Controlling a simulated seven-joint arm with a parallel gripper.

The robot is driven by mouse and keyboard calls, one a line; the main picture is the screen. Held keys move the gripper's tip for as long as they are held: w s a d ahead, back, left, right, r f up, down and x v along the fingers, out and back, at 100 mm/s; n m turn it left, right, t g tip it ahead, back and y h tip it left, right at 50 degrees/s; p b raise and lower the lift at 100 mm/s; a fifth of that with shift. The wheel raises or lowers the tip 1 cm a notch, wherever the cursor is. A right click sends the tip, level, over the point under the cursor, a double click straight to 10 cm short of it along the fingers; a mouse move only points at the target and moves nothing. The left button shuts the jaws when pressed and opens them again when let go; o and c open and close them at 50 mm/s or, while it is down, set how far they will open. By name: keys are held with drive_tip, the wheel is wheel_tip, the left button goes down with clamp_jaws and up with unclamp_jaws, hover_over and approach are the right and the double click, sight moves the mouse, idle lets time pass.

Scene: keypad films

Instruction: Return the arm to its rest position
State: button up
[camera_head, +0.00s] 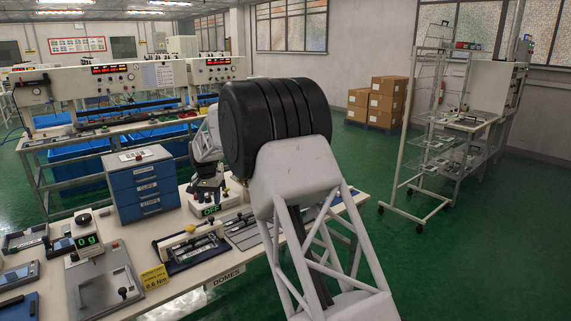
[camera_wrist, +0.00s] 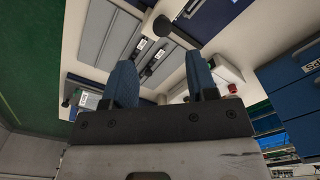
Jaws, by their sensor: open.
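My gripper (camera_wrist: 163,82) is open, with its two blue fingers apart and nothing between them in the wrist view. In the head view my gripper (camera_head: 207,196) points down over the workbench (camera_head: 205,277), near a white device (camera_head: 226,204) with a green display. My own arm, with a large black joint and a white lattice link, fills the middle of the head view and hides part of the bench. Whether the fingertips touch anything cannot be told.
A blue drawer unit (camera_head: 143,187) stands left of my gripper. A tray with a dark fixture (camera_head: 191,247) lies in front. A scale (camera_head: 100,280) sits at the bench's left. A wire rack (camera_head: 440,150) and stacked boxes (camera_head: 386,100) stand beyond, with open green floor between.

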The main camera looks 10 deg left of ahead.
drive_tip(key=s+d+r, duration=0.5)
drive_tip(key=d+r, duration=0.1)
drive_tip(key=d, duration=0.3)
drive_tip(key=s+d+r+t, duration=0.1)
drive_tip(key=s+d+r, duration=0.35)
drive_tip(key=d, duration=0.55)
drive_tip(key=s+d+r, duration=0.4)
drive_tip(key=d+r, duration=0.2)
drive_tip(key=d, duration=0.3)
drive_tip(key=s+d+r+t, duration=0.1)
drive_tip(key=s+d+r, duration=0.2)
drive_tip(key=s+d, duration=2.1)
drive_tip(key=s+d+f, duration=0.2)
drive_tip(key=s+f, duration=0.1)
drive_tip(key=s, duration=0.7)
drive_tip(key=s+d+f, duration=0.2)
drive_tip(key=s+f, duration=0.1)
drive_tip(key=s, duration=0.7)
drive_tip(key=shift+s+d+f+t, duration=0.3)
drive_tip(key=shift+s+d+f, duration=0.05)
